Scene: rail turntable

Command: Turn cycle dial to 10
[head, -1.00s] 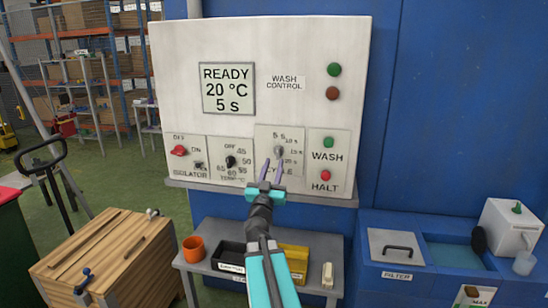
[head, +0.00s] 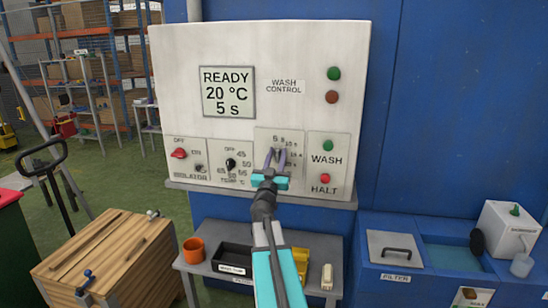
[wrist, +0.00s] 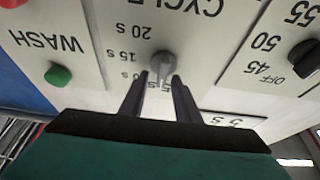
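The cycle dial (wrist: 163,66) is a small grey knob on a pale plate marked 5 s, 10 s, 15 s and 20 s. In the wrist view, upside down, its grip lies toward the 5 s mark. My gripper (wrist: 160,77) is open, its two dark fingertips on either side of the dial's grip; I cannot tell whether they touch it. In the head view my gripper (head: 276,152) reaches up to the cycle plate and partly hides the dial. The display (head: 228,92) reads READY, 20 °C, 5 s.
The temp dial (head: 231,164) and red isolator switch (head: 179,153) are left of the cycle plate. The green wash button (head: 328,145) and red halt button (head: 325,178) are close on its right. A shelf with an orange cup (head: 194,250) and bins stands below.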

